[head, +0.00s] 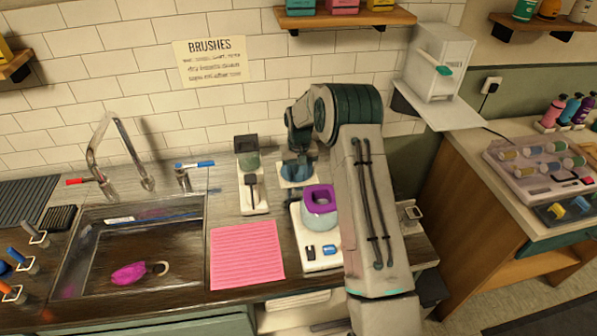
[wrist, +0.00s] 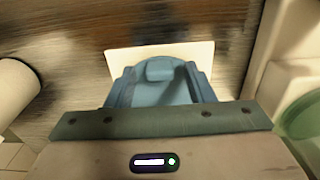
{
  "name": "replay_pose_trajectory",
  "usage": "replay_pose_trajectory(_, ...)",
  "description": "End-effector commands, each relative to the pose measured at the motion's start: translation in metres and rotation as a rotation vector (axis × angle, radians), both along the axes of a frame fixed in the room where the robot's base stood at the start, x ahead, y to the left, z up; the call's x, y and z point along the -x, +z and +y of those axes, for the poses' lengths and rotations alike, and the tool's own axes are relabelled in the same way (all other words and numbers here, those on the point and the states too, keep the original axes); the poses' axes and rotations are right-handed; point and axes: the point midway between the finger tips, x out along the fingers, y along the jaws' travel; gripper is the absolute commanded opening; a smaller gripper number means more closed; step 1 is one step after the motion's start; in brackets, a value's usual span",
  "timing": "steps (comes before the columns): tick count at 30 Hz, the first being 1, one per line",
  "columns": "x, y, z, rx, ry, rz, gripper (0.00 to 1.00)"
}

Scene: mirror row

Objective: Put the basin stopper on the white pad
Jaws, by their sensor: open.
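A blue piece with a raised block in its middle, which looks like the basin stopper (wrist: 178,93), shows in the wrist view below my gripper. In the head view the blue piece (head: 296,173) sits at the back of the counter, partly behind my arm. The white pad (wrist: 197,52) lies under it in the wrist view, and its front edge (head: 298,184) shows in the head view. My gripper (head: 299,152) is open and points down right over the blue piece. Its fingertips are hard to tell apart from the blue piece, and any contact is unclear.
A sink (head: 185,260) with a magenta item (head: 130,273) in it lies to the left. A dispenser-like stand (head: 253,200) is left of the pad. A purple-topped cup (head: 319,206) on a white base is in front. A pink mat (head: 246,256) lies nearer.

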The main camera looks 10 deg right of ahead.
Motion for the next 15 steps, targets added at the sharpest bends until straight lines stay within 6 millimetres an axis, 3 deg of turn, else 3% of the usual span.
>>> replay_pose_trajectory(5,-0.001,0.011,0.0,0.0,0.0,-0.003,0.48)
replay_pose_trajectory(15,-0.001,0.082,0.0,0.0,0.0,-0.005,0.48)
